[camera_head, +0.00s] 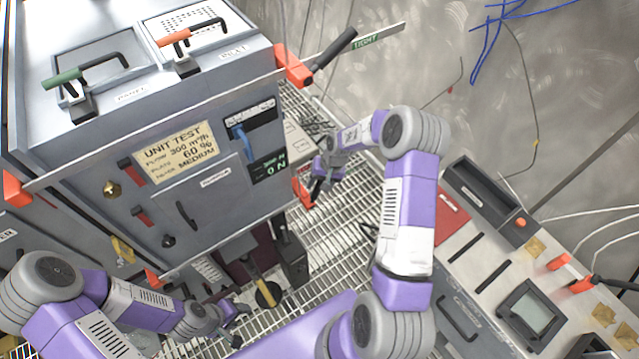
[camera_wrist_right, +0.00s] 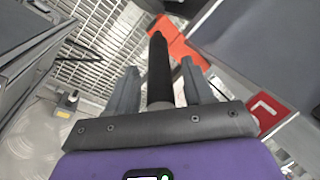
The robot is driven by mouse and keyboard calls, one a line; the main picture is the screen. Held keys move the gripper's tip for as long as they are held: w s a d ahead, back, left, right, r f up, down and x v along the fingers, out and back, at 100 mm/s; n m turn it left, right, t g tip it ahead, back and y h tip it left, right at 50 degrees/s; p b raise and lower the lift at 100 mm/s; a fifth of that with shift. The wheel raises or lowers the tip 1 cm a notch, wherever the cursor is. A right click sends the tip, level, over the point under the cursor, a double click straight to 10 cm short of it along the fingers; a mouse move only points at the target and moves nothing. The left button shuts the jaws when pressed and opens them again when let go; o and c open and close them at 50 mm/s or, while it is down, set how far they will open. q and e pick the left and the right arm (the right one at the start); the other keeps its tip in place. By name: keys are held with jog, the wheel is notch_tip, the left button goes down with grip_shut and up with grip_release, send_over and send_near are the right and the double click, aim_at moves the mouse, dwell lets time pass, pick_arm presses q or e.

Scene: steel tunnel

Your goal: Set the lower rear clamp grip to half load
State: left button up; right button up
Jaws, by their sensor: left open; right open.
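The lower clamp's orange bracket (camera_head: 302,191) sits at the lower right edge of the grey test unit (camera_head: 195,205). In the right wrist view, the black clamp grip (camera_wrist_right: 159,62) runs between the two fingers of my right gripper (camera_wrist_right: 160,78), beside the orange bracket (camera_wrist_right: 182,44). The right gripper (camera_head: 318,180) is open around the grip, with gaps showing on both sides. My own gripper partly hides the grip in the head view. My left gripper (camera_head: 234,324) is open and empty, low in front of the unit.
An upper orange clamp (camera_head: 292,64) with a black grip points toward a green-marked strip (camera_head: 365,42). Green and orange handles lie on the unit's top. A console (camera_head: 500,270) with a screen stands at right. Grating floor (camera_head: 335,235) lies between. A red plate (camera_wrist_right: 268,108) is close at right.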

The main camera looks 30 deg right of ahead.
jog(key=shift+f, duration=0.1)
grip_shut()
dwell(0.4)
